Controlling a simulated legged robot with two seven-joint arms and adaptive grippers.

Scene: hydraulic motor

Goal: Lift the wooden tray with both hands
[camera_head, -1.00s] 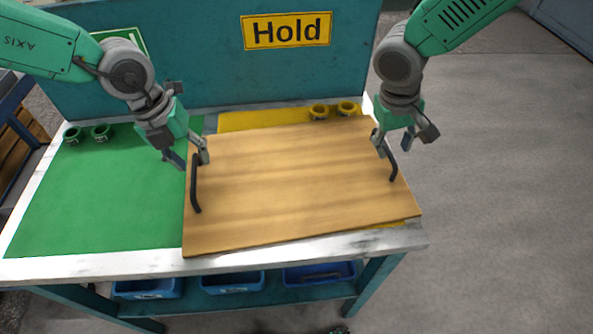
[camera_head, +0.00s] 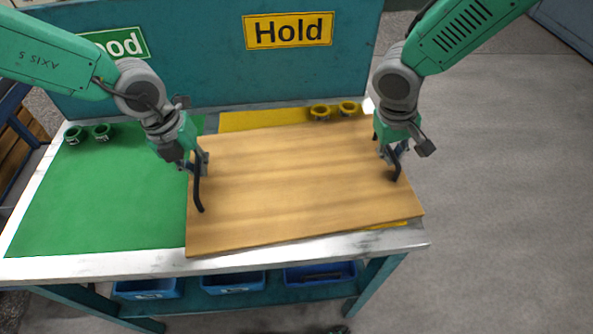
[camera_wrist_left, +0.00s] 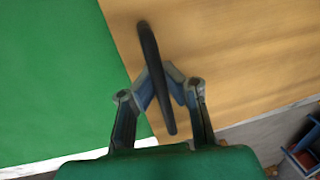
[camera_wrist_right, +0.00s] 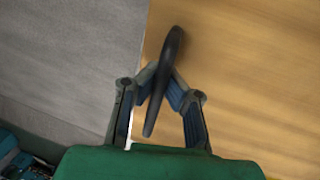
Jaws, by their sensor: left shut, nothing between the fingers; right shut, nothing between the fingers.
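The wooden tray (camera_head: 290,190) is a flat light-brown board lying over the yellow area of the table, with a black bar handle at each short side. My left gripper (camera_head: 199,163) is at the top of the left handle (camera_head: 198,188); in the left wrist view its fingers (camera_wrist_left: 160,85) converge at this handle (camera_wrist_left: 155,75). My right gripper (camera_head: 394,154) is at the right handle (camera_head: 397,168); in the right wrist view its fingers (camera_wrist_right: 165,85) converge at that handle (camera_wrist_right: 164,75). Both grippers are shut, with no firm grip on the handles visible. The handles partly hide the fingertips.
A green mat (camera_head: 100,200) covers the table's left side. Two green rings (camera_head: 102,132) and two yellow rings (camera_head: 320,111) stand toward the back. A teal panel with a "Hold" sign (camera_head: 288,30) rises behind. Blue bins (camera_head: 232,283) sit below. Floor is clear at right.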

